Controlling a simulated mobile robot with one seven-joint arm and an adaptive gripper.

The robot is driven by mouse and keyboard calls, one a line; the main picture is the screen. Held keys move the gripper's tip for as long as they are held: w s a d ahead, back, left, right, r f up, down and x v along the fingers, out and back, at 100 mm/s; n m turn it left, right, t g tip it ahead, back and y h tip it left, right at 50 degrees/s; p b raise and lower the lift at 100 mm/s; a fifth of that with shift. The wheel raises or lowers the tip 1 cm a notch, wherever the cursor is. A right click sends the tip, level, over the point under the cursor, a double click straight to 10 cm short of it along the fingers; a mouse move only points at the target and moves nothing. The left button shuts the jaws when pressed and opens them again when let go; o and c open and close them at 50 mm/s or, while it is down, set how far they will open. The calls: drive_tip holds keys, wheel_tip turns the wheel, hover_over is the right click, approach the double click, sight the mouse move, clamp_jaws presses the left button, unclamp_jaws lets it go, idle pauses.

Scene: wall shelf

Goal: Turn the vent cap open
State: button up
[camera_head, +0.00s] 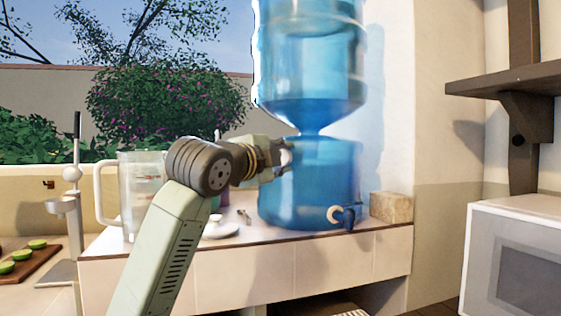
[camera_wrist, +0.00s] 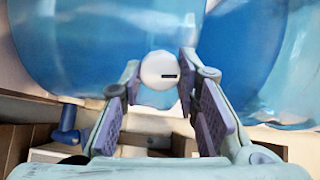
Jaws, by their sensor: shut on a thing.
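The vent cap (camera_wrist: 157,69) is a white round knob with a short dark mark, seen in the wrist view against the blue water dispenser. My gripper (camera_wrist: 159,77) has one finger on each side of the cap and is shut on it. A large blue bottle (camera_head: 310,60) stands upside down on the base.
A spigot (camera_head: 345,216) juts from the base's lower front. A glass jug (camera_head: 137,185) and a white lid (camera_head: 219,229) stand left on the tiled counter (camera_head: 240,275). A tan block (camera_head: 391,207) sits right of the base. A dark shelf (camera_head: 510,80) is at the right.

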drive_tip(key=shift+r, duration=0.1)
idle(0.3)
drive_tip(key=o, duration=1.2)
drive_tip(key=shift+c, duration=0.2)
drive_tip(key=shift+s+a, duration=0.1)
drive_tip(key=v, duration=1.2)
